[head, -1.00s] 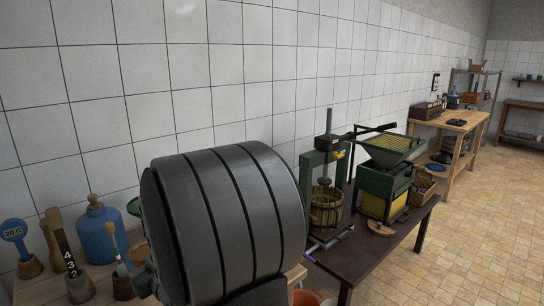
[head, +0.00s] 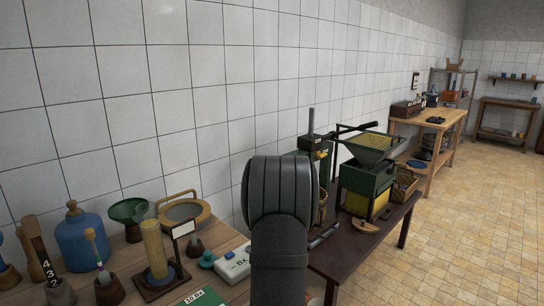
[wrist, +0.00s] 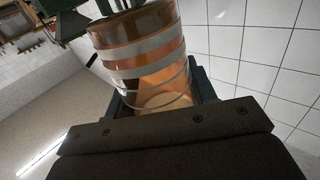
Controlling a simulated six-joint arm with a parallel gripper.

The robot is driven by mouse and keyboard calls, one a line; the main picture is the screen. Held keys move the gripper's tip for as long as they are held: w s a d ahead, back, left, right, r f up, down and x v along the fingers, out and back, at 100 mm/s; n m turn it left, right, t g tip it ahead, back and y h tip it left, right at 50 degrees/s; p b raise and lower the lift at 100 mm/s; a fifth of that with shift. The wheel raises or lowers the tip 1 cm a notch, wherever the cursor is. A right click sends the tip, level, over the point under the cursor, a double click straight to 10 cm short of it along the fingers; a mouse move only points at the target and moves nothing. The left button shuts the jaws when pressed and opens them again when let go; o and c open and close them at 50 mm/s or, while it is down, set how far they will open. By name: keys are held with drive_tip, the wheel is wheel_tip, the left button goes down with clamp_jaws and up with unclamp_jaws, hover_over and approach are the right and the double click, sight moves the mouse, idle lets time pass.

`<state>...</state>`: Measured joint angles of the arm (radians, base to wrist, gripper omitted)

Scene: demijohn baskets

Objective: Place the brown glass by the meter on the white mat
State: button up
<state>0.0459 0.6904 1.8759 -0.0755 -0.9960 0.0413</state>
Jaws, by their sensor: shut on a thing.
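In the wrist view, my gripper (wrist: 152,92) is shut on a glass (wrist: 140,48). The glass is see-through orange-brown with pale bands around it, and its far end points to the top of the picture. In the head view my dark arm hides the gripper and the glass. A white meter (head: 236,262) marked "Bx" lies on the wooden table, just left of my arm, partly covered by it. I see no white mat in these views.
The wooden table (head: 128,258) also holds a yellow cylinder (head: 153,248) on a stand, a blue jug (head: 83,240), a green funnel (head: 129,210), a round sieve (head: 184,214) and a green "20 Bx" item (head: 205,298). A dark table with a green crusher (head: 368,185) stands to the right.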

drive_tip(key=s+d+f+m+g+h, duration=0.1)
drive_tip(key=d+f+m+h, duration=0.4)
drive_tip(key=d+f, duration=0.8)
drive_tip(key=s+a+f+n, duration=0.2)
drive_tip(key=s+a+f, duration=0.3)
drive_tip(key=s+f, duration=0.25)
drive_tip(key=s+a+n+t+y, duration=0.1)
drive_tip(key=s+a+n+y, duration=0.1)
drive_tip(key=s+a+y, duration=0.2)
drive_tip(key=s+a, duration=0.3)
drive_tip(key=a, duration=0.2)
drive_tip(key=shift+a+f+n+y, duration=0.15)
drive_tip(key=shift+a+n+y, duration=0.15)
drive_tip(key=shift+a+n, duration=0.1)
drive_tip(key=shift+d, duration=0.1)
